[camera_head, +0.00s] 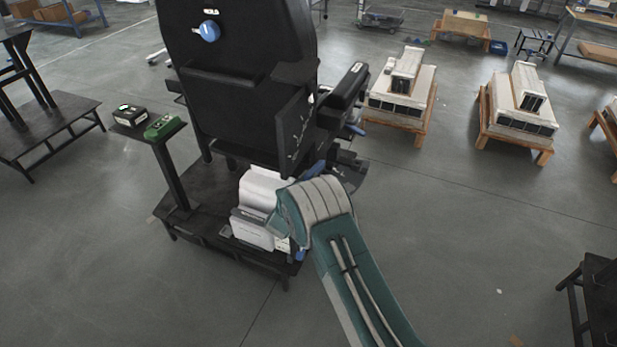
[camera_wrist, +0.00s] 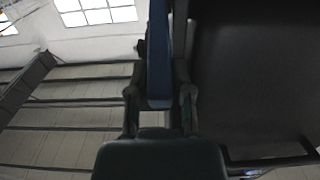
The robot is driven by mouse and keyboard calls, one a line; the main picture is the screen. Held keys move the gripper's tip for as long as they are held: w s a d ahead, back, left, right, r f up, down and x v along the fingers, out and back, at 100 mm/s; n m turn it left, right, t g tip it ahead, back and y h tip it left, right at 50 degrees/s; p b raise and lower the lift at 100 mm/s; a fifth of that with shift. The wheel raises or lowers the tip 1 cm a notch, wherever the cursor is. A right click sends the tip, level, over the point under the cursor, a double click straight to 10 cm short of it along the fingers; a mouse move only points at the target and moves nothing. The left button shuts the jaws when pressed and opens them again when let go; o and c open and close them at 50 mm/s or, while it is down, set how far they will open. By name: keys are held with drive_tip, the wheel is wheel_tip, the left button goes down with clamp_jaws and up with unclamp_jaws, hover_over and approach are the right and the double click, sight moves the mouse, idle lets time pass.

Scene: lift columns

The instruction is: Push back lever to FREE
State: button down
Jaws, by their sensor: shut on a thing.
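A long blue lever (camera_wrist: 159,50) runs upright through the middle of the wrist view. My gripper (camera_wrist: 160,92) is shut on it, one dark finger on each side. In the head view my gripper is hidden behind my teal and grey arm, at the lower right of a large black seat-like unit (camera_head: 235,115). A blue piece (camera_head: 316,168) shows just above my wrist there. I cannot tell if it is the held lever. No FREE marking is readable.
A white and grey box (camera_head: 252,228) stands on the black platform under the seat. A blue knob (camera_head: 209,31) is on the backrest. Pallets with pale units (camera_head: 402,95) stand at right. Floor at lower right is mostly clear.

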wheel_tip(320, 180, down, 7)
drive_tip(key=t, duration=0.2)
drive_tip(key=shift+f+h, duration=0.15)
drive_tip(key=shift+h, duration=0.25)
idle(0.3)
drive_tip(key=shift+f, duration=0.1)
idle(0.3)
drive_tip(key=c, duration=0.5)
unclamp_jaws()
drive_tip(key=shift+w+a+f, duration=0.1)
